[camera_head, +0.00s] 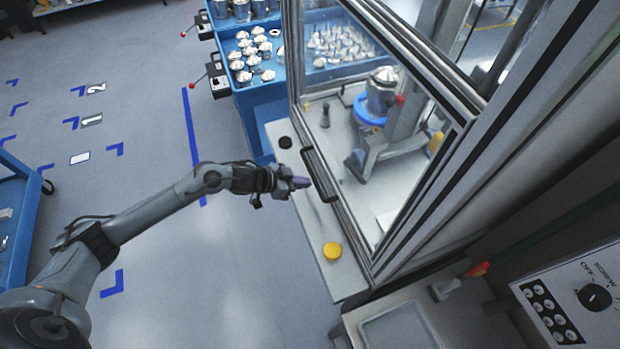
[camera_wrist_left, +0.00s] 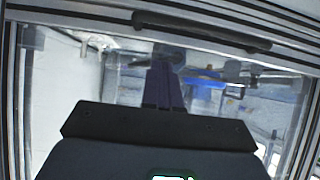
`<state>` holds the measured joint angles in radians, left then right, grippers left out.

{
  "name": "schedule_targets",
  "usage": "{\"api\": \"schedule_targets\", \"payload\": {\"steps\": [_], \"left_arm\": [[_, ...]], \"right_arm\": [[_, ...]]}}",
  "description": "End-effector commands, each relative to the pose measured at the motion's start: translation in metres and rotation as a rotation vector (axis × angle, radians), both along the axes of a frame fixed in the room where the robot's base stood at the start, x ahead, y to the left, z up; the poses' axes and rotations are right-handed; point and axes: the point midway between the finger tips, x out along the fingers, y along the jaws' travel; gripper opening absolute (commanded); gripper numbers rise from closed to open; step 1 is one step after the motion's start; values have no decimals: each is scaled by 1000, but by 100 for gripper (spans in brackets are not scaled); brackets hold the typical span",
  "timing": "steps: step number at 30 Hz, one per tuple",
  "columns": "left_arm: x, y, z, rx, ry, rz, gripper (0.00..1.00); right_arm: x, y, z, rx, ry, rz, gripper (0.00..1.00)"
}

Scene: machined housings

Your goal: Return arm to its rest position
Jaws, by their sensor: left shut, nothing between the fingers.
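My left arm reaches in from the left in the head view. Its left gripper (camera_head: 301,183) is at the front of the glass machine door (camera_head: 345,130), close to the black door handle (camera_head: 319,174). I cannot tell whether it touches the handle. The fingers are shut together with nothing between them. In the left wrist view the purple-grey fingers (camera_wrist_left: 165,85) point toward the glass, and the dark handle (camera_wrist_left: 200,30) lies beyond their tips. My right gripper is not in view.
A ledge with a yellow button (camera_head: 332,251) and a black button (camera_head: 285,142) runs below the door. Behind the glass is a fixture with a metal housing (camera_head: 382,84). Blue bins of parts (camera_head: 262,92) stand at the back. The floor left of the door is open.

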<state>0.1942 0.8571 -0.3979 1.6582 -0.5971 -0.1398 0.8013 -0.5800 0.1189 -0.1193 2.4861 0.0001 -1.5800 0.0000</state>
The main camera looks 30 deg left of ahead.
Motion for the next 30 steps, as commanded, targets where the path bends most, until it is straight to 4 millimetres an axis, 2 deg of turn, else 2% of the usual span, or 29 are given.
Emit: {"api": "schedule_targets", "payload": {"steps": [1, 6, 12, 17, 20, 23, 25, 27, 30], "left_arm": [[-9, 7, 3, 5, 1, -1, 0], [-29, 21, 21, 4, 1, -2, 0], [-41, 31, 33, 2, 0, 0, 0], [-46, 33, 35, -1, 3, -1, 0], [-54, 31, 26, -7, 23, 0, 0], [-70, 16, 4, -51, 64, 1, 0], [-88, -7, -14, -110, 100, 2, 0], [-108, -42, -25, -199, 125, 0, 0], [-135, -94, -29, -321, 146, 56, 0]], "right_arm": [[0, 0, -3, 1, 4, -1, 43], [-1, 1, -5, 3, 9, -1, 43], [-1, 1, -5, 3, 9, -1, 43], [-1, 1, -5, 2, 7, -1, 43], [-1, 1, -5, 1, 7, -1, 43], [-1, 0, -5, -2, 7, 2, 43], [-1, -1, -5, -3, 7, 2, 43], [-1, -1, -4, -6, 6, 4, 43], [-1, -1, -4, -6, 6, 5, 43]]}}
